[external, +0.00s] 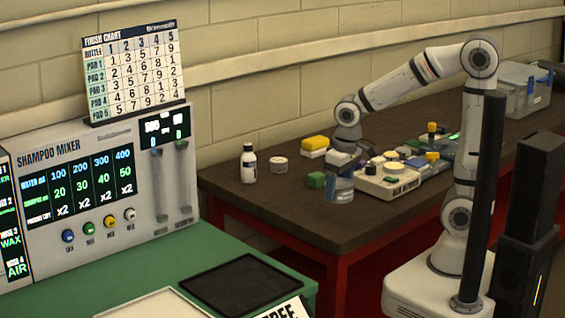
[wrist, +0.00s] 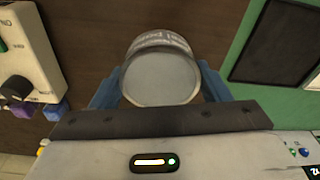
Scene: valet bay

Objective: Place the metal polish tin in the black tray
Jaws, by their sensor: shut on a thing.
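My gripper (wrist: 160,88) has its blue fingers closed on both sides of a silver-grey round tin (wrist: 160,80). Part of a printed label shows on the tin's side. In the external view my gripper (external: 340,186) is over the front part of the brown table, and the tin is hard to make out between the fingers. The black tray (external: 245,283) lies flat on the green counter in the foreground, apart from my gripper. Its dark surface also shows at the upper right of the wrist view (wrist: 272,42). It looks empty.
A white bottle (external: 248,163), a small pale tin (external: 278,164), a yellow-topped sponge (external: 315,146) and a green block (external: 316,180) stand on the brown table (external: 270,205). A beige control box (external: 390,184) is close to my gripper. The shampoo mixer (external: 95,190) stands behind the tray.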

